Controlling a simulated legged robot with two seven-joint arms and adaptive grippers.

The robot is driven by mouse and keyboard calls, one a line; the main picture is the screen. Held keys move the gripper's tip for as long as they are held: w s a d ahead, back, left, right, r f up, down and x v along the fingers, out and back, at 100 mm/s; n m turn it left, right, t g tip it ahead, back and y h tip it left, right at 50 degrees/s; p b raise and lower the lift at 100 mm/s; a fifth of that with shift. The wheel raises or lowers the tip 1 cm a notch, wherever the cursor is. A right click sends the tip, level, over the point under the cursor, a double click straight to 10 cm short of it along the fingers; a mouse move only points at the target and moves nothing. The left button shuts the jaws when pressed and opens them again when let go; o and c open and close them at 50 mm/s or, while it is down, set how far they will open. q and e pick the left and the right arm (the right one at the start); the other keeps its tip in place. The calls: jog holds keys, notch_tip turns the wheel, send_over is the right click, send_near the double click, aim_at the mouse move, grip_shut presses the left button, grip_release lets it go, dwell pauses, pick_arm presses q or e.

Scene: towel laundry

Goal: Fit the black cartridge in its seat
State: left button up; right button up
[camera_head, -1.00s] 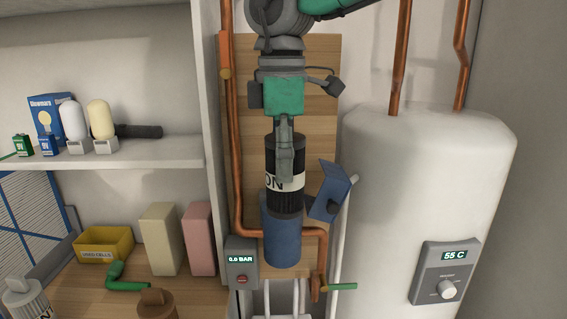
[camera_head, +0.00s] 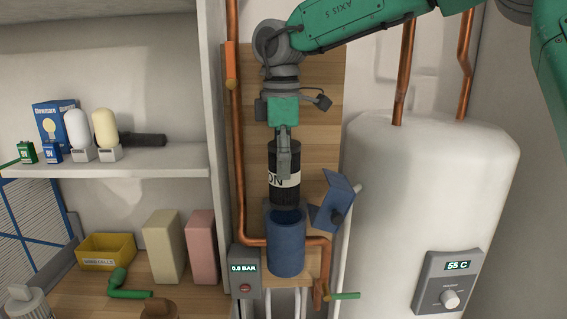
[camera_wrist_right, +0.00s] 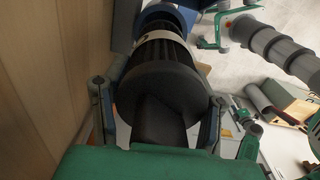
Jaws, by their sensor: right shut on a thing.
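The black ribbed cartridge (camera_head: 285,188) with a white label band is upright in my right gripper (camera_head: 284,172), which is shut on its top end. The cartridge also fills the middle of the right wrist view (camera_wrist_right: 158,85). The blue cylindrical seat (camera_head: 286,246) is on the wooden board just below it. The seat's dark opening shows beneath the cartridge's lower end, which is over the opening, slightly left of its middle. I cannot tell whether that end is inside the rim. My left gripper is not in view.
A blue hinged flap (camera_head: 334,201) stands open right of the seat. Copper pipe (camera_head: 238,150) runs close on the left. A gauge box (camera_head: 244,268) reads 0.0 BAR. The white boiler (camera_head: 430,200) is at right, a shelf (camera_head: 160,164) at left.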

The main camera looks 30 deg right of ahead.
jog(key=shift+d, duration=0.1)
jog(key=shift+d, duration=0.35)
jog(key=shift+s+a+r+p, duration=0.15)
jog(key=shift+a+p, duration=0.15)
jog(key=shift+a, duration=0.15)
jog(key=shift+d, duration=0.25)
dwell(0.4)
jog(key=shift+a+f, duration=0.15)
jog(key=shift+f, duration=0.15)
jog(key=shift+f+b, duration=0.65)
jog(key=shift+f, duration=0.35)
dwell(0.6)
jog(key=shift+p, duration=0.35)
dwell(0.5)
